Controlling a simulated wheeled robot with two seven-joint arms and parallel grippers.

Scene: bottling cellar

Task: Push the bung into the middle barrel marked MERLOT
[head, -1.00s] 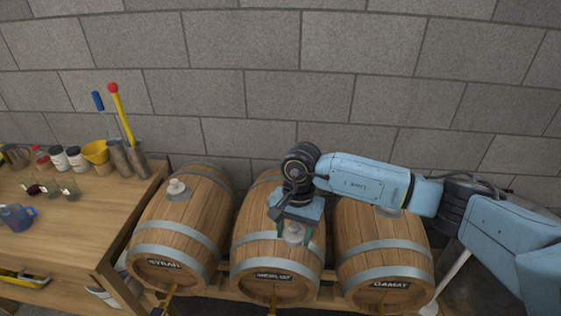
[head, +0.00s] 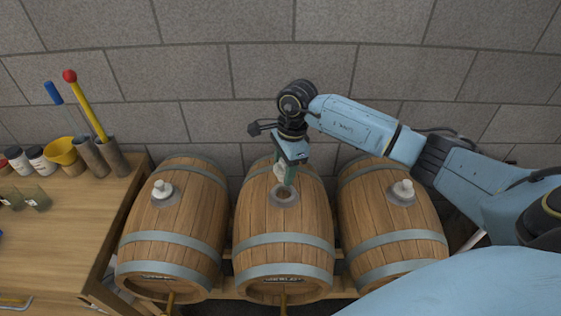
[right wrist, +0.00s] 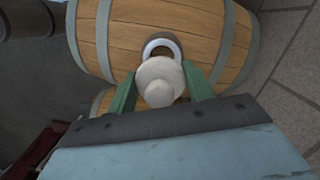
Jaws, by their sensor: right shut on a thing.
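The middle barrel (head: 284,222) lies on its side between two others, with a foreshortened label on its front end. Its open bung hole (head: 284,196) has a pale ring, which also shows in the right wrist view (right wrist: 162,43). My right gripper (head: 287,180) is shut on a pale bung (right wrist: 160,84), between its green fingers. The bung (head: 279,171) is partly hidden in the head view. It appears just behind and above the hole, apart from it; the exact gap is unclear. My left gripper is not in view.
The left barrel (head: 178,222) and right barrel (head: 386,226) each have a pale bung on top. A wooden bench (head: 70,225) with jars, a yellow funnel (head: 62,151) and tools stands at left. A block wall rises close behind.

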